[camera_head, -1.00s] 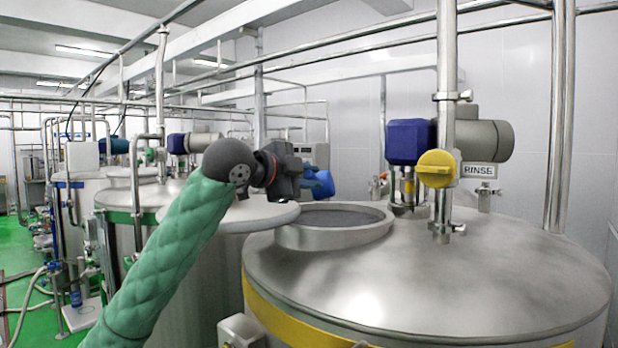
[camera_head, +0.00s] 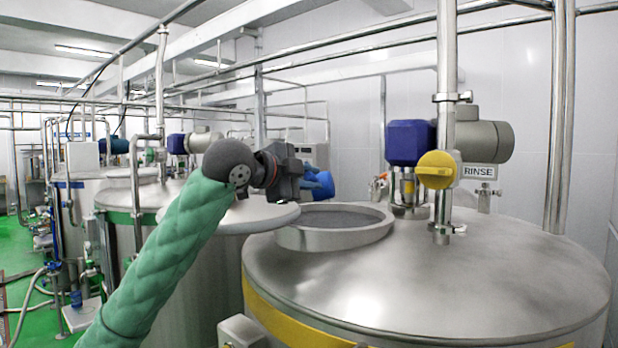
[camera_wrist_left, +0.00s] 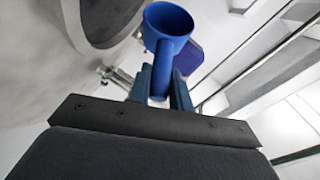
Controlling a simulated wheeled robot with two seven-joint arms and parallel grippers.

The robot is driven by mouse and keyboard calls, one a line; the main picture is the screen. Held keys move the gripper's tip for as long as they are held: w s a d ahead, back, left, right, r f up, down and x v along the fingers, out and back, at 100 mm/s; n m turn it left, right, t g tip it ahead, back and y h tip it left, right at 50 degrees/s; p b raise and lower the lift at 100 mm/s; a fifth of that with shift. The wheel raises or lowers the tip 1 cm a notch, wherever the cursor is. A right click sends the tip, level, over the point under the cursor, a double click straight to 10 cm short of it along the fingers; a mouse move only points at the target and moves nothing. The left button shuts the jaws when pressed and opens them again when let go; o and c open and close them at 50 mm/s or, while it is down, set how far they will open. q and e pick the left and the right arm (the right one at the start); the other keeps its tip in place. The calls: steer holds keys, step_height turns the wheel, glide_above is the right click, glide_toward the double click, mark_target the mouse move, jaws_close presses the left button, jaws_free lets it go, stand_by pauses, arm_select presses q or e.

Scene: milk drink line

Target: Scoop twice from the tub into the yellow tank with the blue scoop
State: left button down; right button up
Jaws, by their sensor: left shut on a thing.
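The blue scoop (camera_head: 319,184) is in my left gripper (camera_head: 301,178), above the left edge of the open round hatch (camera_head: 334,232) of the yellow-banded tank (camera_head: 420,285). In the left wrist view the scoop's cup (camera_wrist_left: 168,26) shows at the top, and its handle is between the two fingers (camera_wrist_left: 160,88). The cup looks tilted, with its hollow side partly facing the camera. I cannot see any powder in it. The hatch rim (camera_wrist_left: 75,25) shows at the upper left of that view. The tub is not in view. My right gripper is not in view.
A green-banded tank (camera_head: 190,215) stands to the left. The front of the tank top is clear.

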arm_select(q)
steer(key=m+p, duration=0.2)
steer(key=r+m+g+y+p, duration=0.1)
steer(key=m+p, duration=0.1)
steer(key=shift+s+a, duration=0.1)
steer(key=shift+f+m, duration=0.4)
steer(key=shift+m, duration=0.3)
steer(key=m+y, duration=0.1)
steer(key=m, duration=0.2)
steer(key=shift+g, duration=0.4)
steer(key=m+y, duration=0.1)
steer(key=m, duration=0.1)
steer(key=shift+s+r+m+y, duration=0.1)
steer(key=shift+r+m+y, duration=0.05)
steer(key=shift+m+y, duration=0.2)
steer(key=m+y, duration=0.1)
steer(key=r+m+y, duration=0.1)
steer(key=m, duration=0.1)
steer(key=shift+d+r+t, duration=0.2)
steer(key=shift+d+t, duration=0.15)
steer(key=shift+t, duration=0.05)
steer(key=shift+s+d+r+m+y, duration=0.15)
steer(key=shift+r+m+y, duration=0.2)
steer(key=shift+m+y, duration=0.4)
steer(key=shift+r+m+t, duration=0.1)
steer(key=shift+m+t, duration=0.3)
